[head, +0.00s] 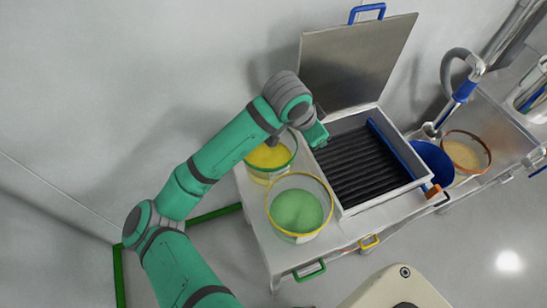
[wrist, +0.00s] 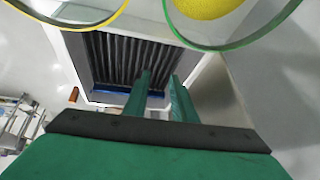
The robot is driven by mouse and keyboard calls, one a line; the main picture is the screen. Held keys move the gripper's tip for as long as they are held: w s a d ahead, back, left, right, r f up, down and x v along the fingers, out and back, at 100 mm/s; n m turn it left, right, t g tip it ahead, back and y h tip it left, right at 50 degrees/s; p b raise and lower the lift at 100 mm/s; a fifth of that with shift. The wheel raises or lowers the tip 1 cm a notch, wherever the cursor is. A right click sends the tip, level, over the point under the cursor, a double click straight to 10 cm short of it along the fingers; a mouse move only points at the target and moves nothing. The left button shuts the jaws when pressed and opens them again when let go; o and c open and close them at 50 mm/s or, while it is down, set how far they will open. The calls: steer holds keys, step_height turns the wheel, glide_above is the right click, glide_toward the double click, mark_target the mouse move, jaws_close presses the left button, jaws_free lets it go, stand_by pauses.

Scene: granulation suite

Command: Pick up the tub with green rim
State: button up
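The tub with green rim (head: 292,160) is a clear round tub holding yellow powder. It stands at the left end of the white table, partly hidden behind my arm in the head view. In the wrist view its green rim (wrist: 228,46) cuts across the top right, with yellow contents inside. My gripper (head: 317,137) is above the table, beside that tub and near the dark ribbed box. In the wrist view my gripper (wrist: 160,78) shows two green fingers apart, with nothing between them; they point toward the ribbed box.
A yellow-rimmed tub (head: 329,190) with green powder stands close to the green-rimmed one; its rim also shows in the wrist view (wrist: 75,26). The ribbed box (head: 340,209) has a raised lid (head: 350,60). A blue tub (head: 432,160) and brown-rimmed tub (head: 487,158) stand right.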

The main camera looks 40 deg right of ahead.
mark_target(282, 174)
steer(key=a+f+y, duration=0.1)
steer(key=a, duration=0.2)
steer(key=a+f+y, duration=0.1)
steer(key=a+y, duration=0.1)
steer(key=a, duration=0.1)
steer(key=w+a+f+y, duration=0.1)
steer(key=a+y, duration=0.1)
steer(key=a, duration=0.2)
steer(key=shift+y, duration=0.4)
steer(key=f, duration=0.4)
steer(key=shift+w+a+f, duration=0.1)
steer(key=shift+a+f, duration=0.25)
steer(key=shift+f, duration=0.05)
steer(key=shift+m, duration=0.3)
steer(key=shift+w+d+f, duration=0.1)
steer(key=shift+f, duration=2.95)
jaws_close()
